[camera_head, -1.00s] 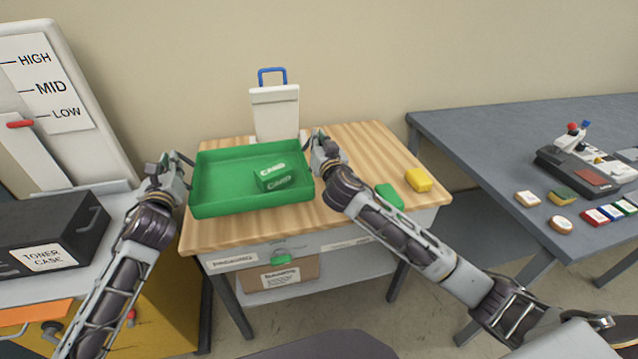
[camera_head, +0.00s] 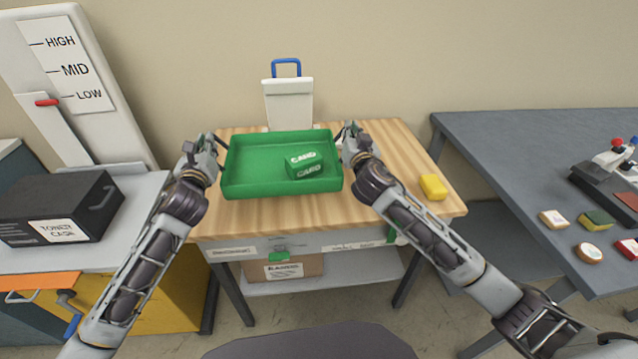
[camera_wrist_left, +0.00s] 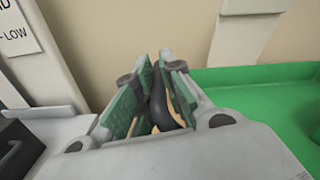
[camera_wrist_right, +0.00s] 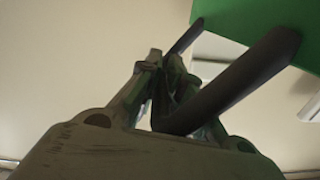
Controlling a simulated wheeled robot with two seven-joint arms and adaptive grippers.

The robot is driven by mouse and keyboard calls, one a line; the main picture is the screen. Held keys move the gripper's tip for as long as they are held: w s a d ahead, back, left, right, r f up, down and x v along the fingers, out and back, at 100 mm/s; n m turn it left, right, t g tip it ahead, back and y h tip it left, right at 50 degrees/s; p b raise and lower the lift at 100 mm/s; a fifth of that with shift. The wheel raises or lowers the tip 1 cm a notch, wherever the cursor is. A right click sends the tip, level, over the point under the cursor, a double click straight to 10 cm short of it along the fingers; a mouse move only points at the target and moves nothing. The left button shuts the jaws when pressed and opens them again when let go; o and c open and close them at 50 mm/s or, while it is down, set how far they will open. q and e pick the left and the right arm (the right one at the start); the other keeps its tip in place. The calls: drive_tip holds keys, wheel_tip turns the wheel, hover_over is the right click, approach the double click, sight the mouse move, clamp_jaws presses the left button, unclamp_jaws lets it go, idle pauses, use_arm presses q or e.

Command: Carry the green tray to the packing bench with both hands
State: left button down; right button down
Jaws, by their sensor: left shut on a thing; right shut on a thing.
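The green tray (camera_head: 250,161) is over the wooden-topped table, roughly level. I cannot tell whether its base touches the wood. A green box marked CARD (camera_head: 303,164) is in its right part. My left gripper (camera_head: 214,146) is at the tray's left side, shut on a dark handle (camera_wrist_left: 158,100). My right gripper (camera_head: 349,134) is at the right side, shut on a dark handle (camera_wrist_right: 230,85). The tray also shows in the left wrist view (camera_wrist_left: 265,85) and the right wrist view (camera_wrist_right: 255,22). No label shows which surface is the packing bench.
The wooden-topped table (camera_head: 300,216) has a yellow block (camera_head: 433,187) at its right. A white board with a blue handle (camera_head: 288,100) stands behind. A grey table (camera_head: 500,140) with several small items is at right. A black toner case (camera_head: 60,208) is at left.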

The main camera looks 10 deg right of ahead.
use_arm(q)
drive_tip(key=shift+a+f, duration=0.1)
drive_tip(key=shift+a, duration=0.15)
use_arm(e)
drive_tip(key=shift+w+d, duration=0.1)
drive_tip(key=shift+d, duration=0.25)
